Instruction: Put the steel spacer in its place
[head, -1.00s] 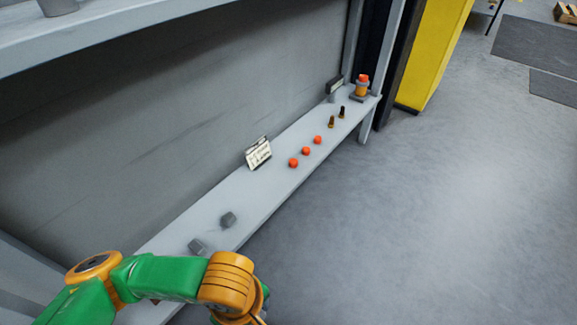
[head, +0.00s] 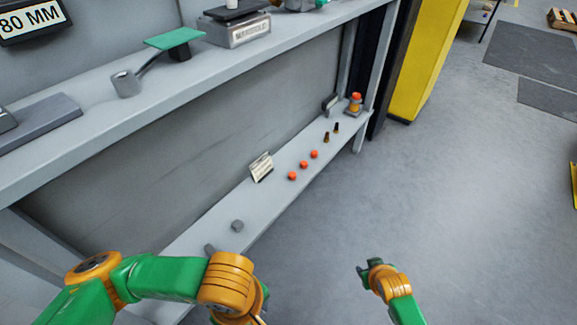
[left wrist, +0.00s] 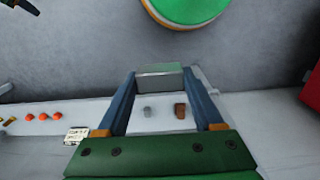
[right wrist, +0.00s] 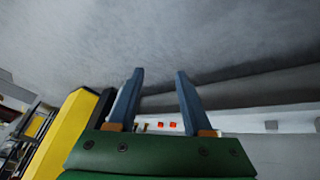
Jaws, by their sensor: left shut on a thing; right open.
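In the left wrist view my left gripper (left wrist: 160,84) is shut on a grey, flat-sided block that looks like the steel spacer (left wrist: 160,71), held between the fingertips. It is over the floor, beside the low shelf. In the head view my left arm enters at bottom left; its fingers and the block are out of sight. My right gripper (head: 366,272) is open and empty over the floor, right of the low shelf; it also shows in the right wrist view (right wrist: 158,84). I cannot tell which spot is the spacer's place.
The low shelf (head: 215,212) carries a grey block (head: 237,225), a card (head: 261,167), several orange pieces (head: 303,164) and dark-tipped pieces (head: 326,137).

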